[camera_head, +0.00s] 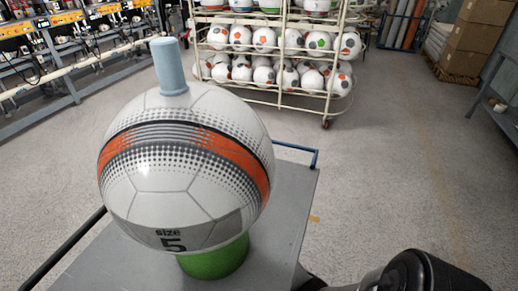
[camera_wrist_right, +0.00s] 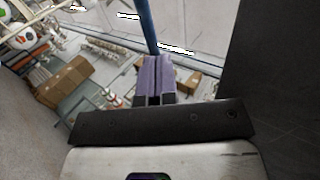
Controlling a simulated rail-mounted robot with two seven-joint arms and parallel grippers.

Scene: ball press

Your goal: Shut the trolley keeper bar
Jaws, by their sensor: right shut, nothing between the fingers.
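The grey trolley top (camera_head: 290,215) is in the lower middle of the head view. A thin blue bar (camera_head: 300,149) runs along its far edge and bends at the far right corner; I take it for the keeper bar, but cannot tell its latch state. In the right wrist view a blue bar (camera_wrist_right: 148,28) runs up from just beyond the fingertips. My right gripper (camera_wrist_right: 153,80) has purple fingers pressed together with nothing between them. Whether they touch the bar is unclear. The head view shows only dark parts of my right arm at lower right. My left gripper is not in view.
A white, orange and black ball (camera_head: 185,170) sits on a green support (camera_head: 215,262) on the trolley, with a blue-grey cylinder (camera_head: 169,66) on top. A ball rack (camera_head: 282,50) stands behind. Cartons (camera_head: 477,38) are at back right. The floor right of the trolley is clear.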

